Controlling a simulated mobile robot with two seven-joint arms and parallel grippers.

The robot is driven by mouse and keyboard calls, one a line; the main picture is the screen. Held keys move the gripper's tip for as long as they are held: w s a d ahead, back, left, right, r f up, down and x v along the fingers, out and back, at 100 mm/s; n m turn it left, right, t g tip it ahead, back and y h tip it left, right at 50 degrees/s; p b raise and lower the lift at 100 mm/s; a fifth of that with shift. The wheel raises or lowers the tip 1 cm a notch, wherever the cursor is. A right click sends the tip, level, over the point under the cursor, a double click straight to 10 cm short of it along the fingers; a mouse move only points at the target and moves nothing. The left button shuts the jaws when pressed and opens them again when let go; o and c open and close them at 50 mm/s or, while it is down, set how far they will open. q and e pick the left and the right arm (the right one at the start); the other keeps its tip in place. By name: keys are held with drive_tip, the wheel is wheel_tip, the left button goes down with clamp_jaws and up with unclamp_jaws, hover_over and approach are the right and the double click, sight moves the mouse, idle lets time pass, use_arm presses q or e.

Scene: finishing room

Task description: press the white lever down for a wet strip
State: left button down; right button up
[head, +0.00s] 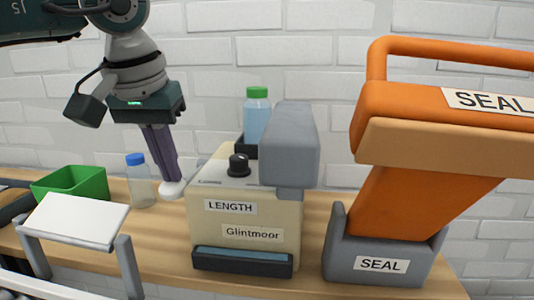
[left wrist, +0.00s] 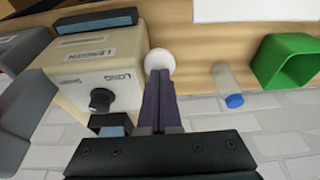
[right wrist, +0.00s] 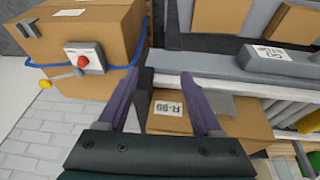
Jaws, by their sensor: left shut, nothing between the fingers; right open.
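The white lever's round knob (head: 172,189) is at the left side of the beige tape machine (head: 245,215), which has a black dial and LENGTH and Glintmoor labels. The knob also shows in the left wrist view (left wrist: 160,62), beside the machine (left wrist: 100,75); most of the lever's arm is hidden. My left gripper (head: 170,178) is shut and empty, pointing down with its fingertips right at the knob, seemingly from above. I cannot tell if they press on it. No strip shows at the machine's dark front slot. My right gripper (right wrist: 159,78) is open and empty, away from the machine.
An orange SEAL tool (head: 425,150) in a grey holder stands right of the machine. A blue-capped bottle (head: 140,182), green bin (head: 75,183) and white panel (head: 75,218) are to the left. Cardboard boxes (right wrist: 95,40) and a carton (right wrist: 210,118) lie around my right gripper.

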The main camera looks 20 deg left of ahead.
sight(169, 189)
use_arm(q)
drive_tip(key=shift+s+f+b, duration=0.15)
drive_tip(key=shift+f+b, duration=0.15)
drive_tip(key=shift+f, duration=0.3)
drive_tip(key=shift+s+f+b, duration=0.1)
drive_tip(key=shift+f+b, duration=0.25)
drive_tip(key=shift+f, duration=0.05)
idle(0.4)
drive_tip(key=shift+s+d+f+b, duration=0.1)
drive_tip(key=shift+f+b, duration=0.3)
drive_tip(key=shift+f, duration=0.15)
drive_tip(key=shift+f+b, duration=0.4)
drive_tip(key=shift+f, duration=0.05)
idle(0.5)
drive_tip(key=shift+w+a+r+p, duration=0.1)
drive_tip(key=shift+w+r+p, duration=0.25)
drive_tip(key=shift+r+p, duration=1.1)
drive_tip(key=shift+w+a+r+p, duration=0.1)
drive_tip(key=shift+w+r+p, duration=0.3)
drive_tip(key=shift+r+p, duration=1.05)
drive_tip(key=shift+w+a+r+p, duration=0.1)
drive_tip(key=shift+w+r+p, duration=0.45)
drive_tip(key=shift+r, duration=1.6)
